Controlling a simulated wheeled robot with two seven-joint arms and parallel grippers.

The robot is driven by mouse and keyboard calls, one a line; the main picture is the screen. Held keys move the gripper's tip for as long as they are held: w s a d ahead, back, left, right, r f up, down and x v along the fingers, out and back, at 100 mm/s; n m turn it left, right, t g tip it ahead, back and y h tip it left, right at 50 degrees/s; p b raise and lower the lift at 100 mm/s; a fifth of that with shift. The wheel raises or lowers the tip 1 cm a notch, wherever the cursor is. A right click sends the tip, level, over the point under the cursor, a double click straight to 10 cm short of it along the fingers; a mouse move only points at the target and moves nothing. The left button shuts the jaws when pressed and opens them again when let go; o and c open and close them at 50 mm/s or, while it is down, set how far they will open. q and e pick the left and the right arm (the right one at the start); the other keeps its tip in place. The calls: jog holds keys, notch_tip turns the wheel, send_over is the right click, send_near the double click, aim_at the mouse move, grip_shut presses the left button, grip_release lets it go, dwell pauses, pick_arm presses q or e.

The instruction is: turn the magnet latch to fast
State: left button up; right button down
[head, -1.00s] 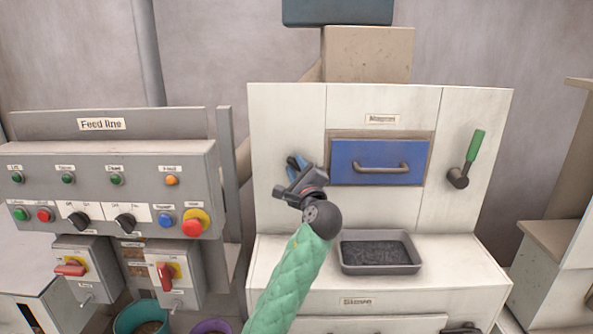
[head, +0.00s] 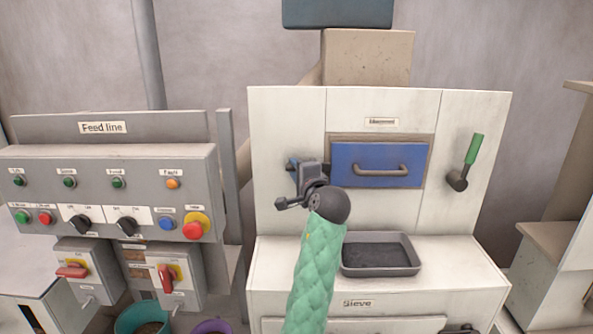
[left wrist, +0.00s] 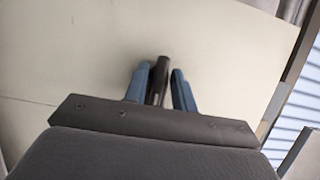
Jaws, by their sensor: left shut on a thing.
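The magnet latch seems to be the dark bar (left wrist: 159,82) that stands out from the pale panel, left of the blue magnet drawer (head: 360,178). My left gripper (head: 293,166) is at that spot on the panel. In the left wrist view its two blue fingers (left wrist: 160,80) stand one on each side of the dark bar, shut on it. In the head view the gripper body covers most of the latch, so its angle and any mark for fast cannot be read. The blue drawer sits flush in its frame. My right gripper is not in view.
A green-handled lever (head: 470,160) is on the panel to the right of the drawer. A grey tray (head: 381,270) stands on the ledge below. The feed line control box (head: 110,180) with buttons and switches is at the left. The panel between drawer and lever is clear.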

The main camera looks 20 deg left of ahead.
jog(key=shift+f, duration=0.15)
pick_arm(q)
jog(key=o, duration=0.7)
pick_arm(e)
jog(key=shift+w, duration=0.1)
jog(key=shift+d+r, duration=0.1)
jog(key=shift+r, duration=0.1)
